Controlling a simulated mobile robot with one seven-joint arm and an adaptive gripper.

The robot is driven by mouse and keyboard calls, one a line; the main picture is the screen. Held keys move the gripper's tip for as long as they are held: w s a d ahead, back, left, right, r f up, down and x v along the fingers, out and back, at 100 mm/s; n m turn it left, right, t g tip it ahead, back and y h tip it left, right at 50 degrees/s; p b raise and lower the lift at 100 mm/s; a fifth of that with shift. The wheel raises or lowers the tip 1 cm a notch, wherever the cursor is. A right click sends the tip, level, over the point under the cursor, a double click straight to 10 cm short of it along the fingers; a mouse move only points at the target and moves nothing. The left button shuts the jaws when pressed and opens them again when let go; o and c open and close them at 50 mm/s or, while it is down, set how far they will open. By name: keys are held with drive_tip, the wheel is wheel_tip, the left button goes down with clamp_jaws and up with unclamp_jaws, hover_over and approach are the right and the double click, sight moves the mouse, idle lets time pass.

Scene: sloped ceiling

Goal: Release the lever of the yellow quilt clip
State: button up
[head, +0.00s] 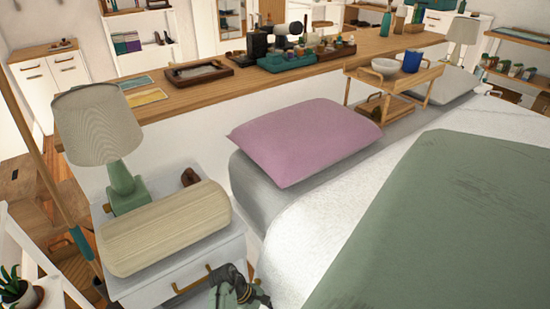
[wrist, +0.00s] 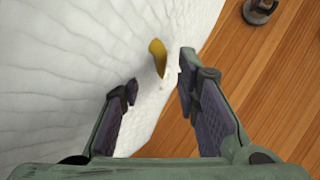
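The yellow quilt clip (wrist: 157,54) shows in the wrist view on the edge of the white quilt (wrist: 90,60), a little above and between my fingertips. Its yellow lever looks upright, and a pale part shows beside it. My gripper (wrist: 156,88) is open, with its two dark-padded fingers apart and nothing held between them. I cannot tell from the view whether either finger touches the clip. In the head view my gripper's arm (head: 236,291) shows at the bottom edge beside the bed, and the clip is out of sight.
In the wrist view, wooden floor (wrist: 255,85) lies right of the quilt, with a dark round object (wrist: 260,10) on it. In the head view, a white nightstand (head: 190,275) holding a beige bolster (head: 165,228) and a lamp (head: 98,135) stands left of the bed with its green blanket (head: 440,220).

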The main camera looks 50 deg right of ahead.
drive_tip(key=shift+v, duration=2.05)
